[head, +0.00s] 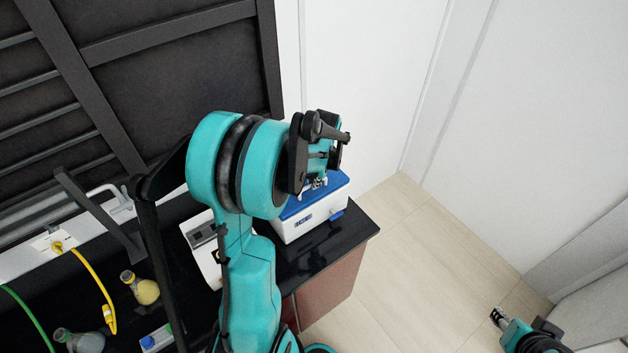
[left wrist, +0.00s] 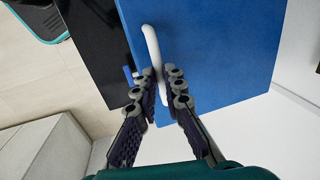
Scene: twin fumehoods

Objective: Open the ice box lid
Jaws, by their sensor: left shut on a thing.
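The ice box (head: 310,222) is a white box with a blue lid (head: 333,192) at the end of the dark bench. The lid appears to lie flat on the box, though my left arm hides much of it. In the left wrist view the blue lid (left wrist: 225,50) fills the middle, with a white handle (left wrist: 150,45) on it. My left gripper (head: 317,184) is over the lid. In the left wrist view its fingers (left wrist: 161,84) are shut on the handle. My right gripper (head: 496,316) is away at lower right, small, its jaws unclear.
A white device (head: 201,240) stands beside the ice box, partly behind my left arm. A flask of yellow liquid (head: 145,290) and another flask (head: 80,342) stand on the bench at left. A dark fumehood frame (head: 165,38) rises behind. The floor (head: 430,250) at right is clear.

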